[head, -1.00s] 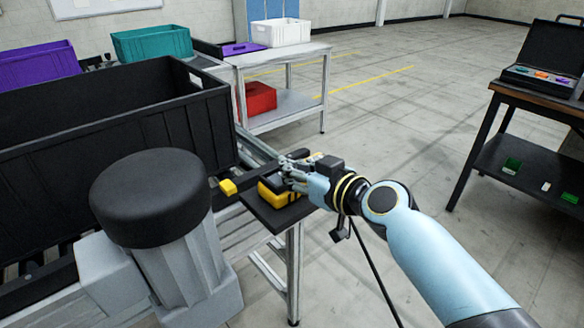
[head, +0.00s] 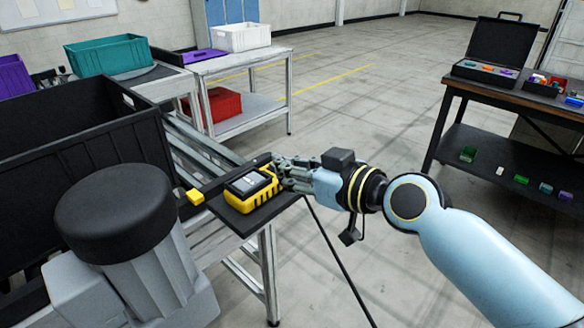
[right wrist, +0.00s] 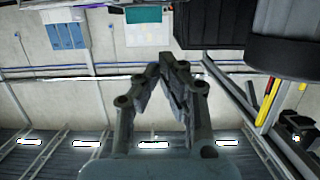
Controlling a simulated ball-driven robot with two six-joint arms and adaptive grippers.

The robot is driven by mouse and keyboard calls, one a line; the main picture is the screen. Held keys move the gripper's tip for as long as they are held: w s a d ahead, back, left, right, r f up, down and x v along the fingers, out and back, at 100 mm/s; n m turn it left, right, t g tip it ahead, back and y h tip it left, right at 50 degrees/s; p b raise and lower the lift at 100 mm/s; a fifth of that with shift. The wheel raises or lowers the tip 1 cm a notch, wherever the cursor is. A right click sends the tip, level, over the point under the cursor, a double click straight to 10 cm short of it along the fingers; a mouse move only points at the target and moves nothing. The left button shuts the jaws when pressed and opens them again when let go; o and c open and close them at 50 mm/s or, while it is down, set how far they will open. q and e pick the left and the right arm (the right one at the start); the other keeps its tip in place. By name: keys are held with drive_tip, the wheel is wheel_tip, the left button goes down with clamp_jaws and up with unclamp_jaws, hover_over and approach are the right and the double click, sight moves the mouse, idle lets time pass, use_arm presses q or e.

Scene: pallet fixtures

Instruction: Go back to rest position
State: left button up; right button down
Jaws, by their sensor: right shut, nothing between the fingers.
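My right gripper (head: 284,172) is shut and empty. It is just to the right of a yellow and black device (head: 252,188), close to it; I cannot tell from this view whether they touch. The device sits on a dark plate (head: 222,218) at the corner of the metal frame. My left gripper is not in view.
A large black crate (head: 70,140) and a grey cylinder with a black cap (head: 115,215) stand at left. A metal table (head: 240,60) holds a white bin (head: 243,38), with a red bin (head: 213,104) below. A workbench (head: 500,92) is at right. Open floor lies between.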

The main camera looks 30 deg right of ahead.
drive_tip(key=shift+s+d+r, duration=0.15)
drive_tip(key=shift+s+r, duration=0.05)
drive_tip(key=shift+s, duration=0.25)
